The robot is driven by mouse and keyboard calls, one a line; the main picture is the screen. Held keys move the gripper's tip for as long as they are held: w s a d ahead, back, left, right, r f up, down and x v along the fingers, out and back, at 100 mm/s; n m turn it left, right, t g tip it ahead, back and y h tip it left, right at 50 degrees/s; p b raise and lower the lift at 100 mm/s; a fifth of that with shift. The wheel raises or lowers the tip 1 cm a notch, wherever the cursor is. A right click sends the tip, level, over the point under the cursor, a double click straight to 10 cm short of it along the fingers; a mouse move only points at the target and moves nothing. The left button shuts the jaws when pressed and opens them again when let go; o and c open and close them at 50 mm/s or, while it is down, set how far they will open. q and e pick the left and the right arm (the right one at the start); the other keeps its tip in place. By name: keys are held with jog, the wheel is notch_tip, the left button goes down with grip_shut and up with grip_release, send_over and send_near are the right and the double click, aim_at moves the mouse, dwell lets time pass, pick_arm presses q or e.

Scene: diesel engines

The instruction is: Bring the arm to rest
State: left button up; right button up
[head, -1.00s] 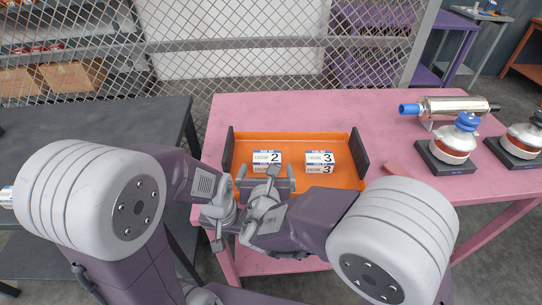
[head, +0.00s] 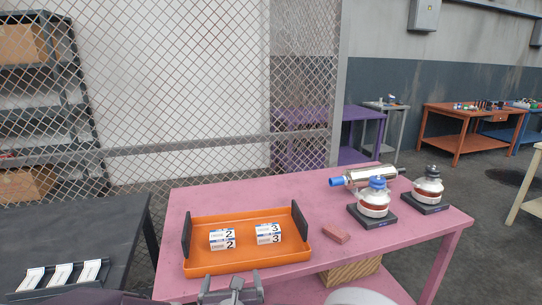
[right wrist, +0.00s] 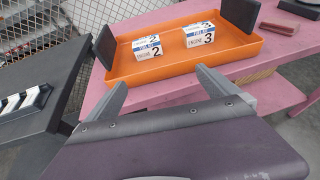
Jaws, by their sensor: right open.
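My right gripper (head: 232,281) shows at the bottom edge of the head view, in front of the pink table. In the right wrist view its two grey fingers (right wrist: 162,84) stand apart with nothing between them. Beyond them is an orange tray (head: 248,262) with black end handles, also in the right wrist view (right wrist: 165,69). It holds white labelled boxes marked 2 (head: 222,239) and 3 (head: 268,234). The gripper is apart from the tray. My left gripper is not in view.
The pink table (head: 290,195) also carries a reddish block (head: 336,233), a silver cylinder with a blue end (head: 362,178) and two round parts on dark bases (head: 374,200) (head: 429,186). A dark table (head: 70,225) with a white-striped holder (head: 62,275) stands left. A mesh fence (head: 200,100) rises behind.

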jog(key=w+d+r+m+h+p, duration=0.1)
jog(key=w+d+r+m+h, duration=0.1)
jog(key=w+d, duration=0.3)
jog(key=d+r+m+g+h+p, duration=0.2)
jog(key=d+m+h+p, duration=0.15)
jog(key=d, duration=0.75)
jog(key=d+r+m+g+h+p, duration=0.1)
jog(key=d+m+g+h+p, duration=0.3)
jog(key=d, duration=0.7)
jog(key=s+d+f+m+g, duration=0.2)
jog(key=s+d+m+g, duration=0.2)
jog(key=s+d+m, duration=0.7)
jog(key=s+a+f+m+g+y+p, duration=0.1)
jog(key=s+a+f+m+y, duration=0.1)
jog(key=s+m, duration=0.25)
jog(key=s+a+f+m+g+y+p, duration=0.1)
jog(key=s+a+f+m+g+y, duration=0.15)
jog(key=s+m, duration=0.2)
pick_arm(q)
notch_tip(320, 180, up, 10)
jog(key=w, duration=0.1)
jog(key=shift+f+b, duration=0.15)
jog(key=shift+b, duration=0.2)
pick_arm(e)
jog(key=a+m+t+y, duration=0.1)
jog(key=a+m+y, duration=0.2)
jog(key=a+m, duration=0.3)
jog(key=shift+f+m, duration=0.4)
jog(key=shift+m, duration=0.85)
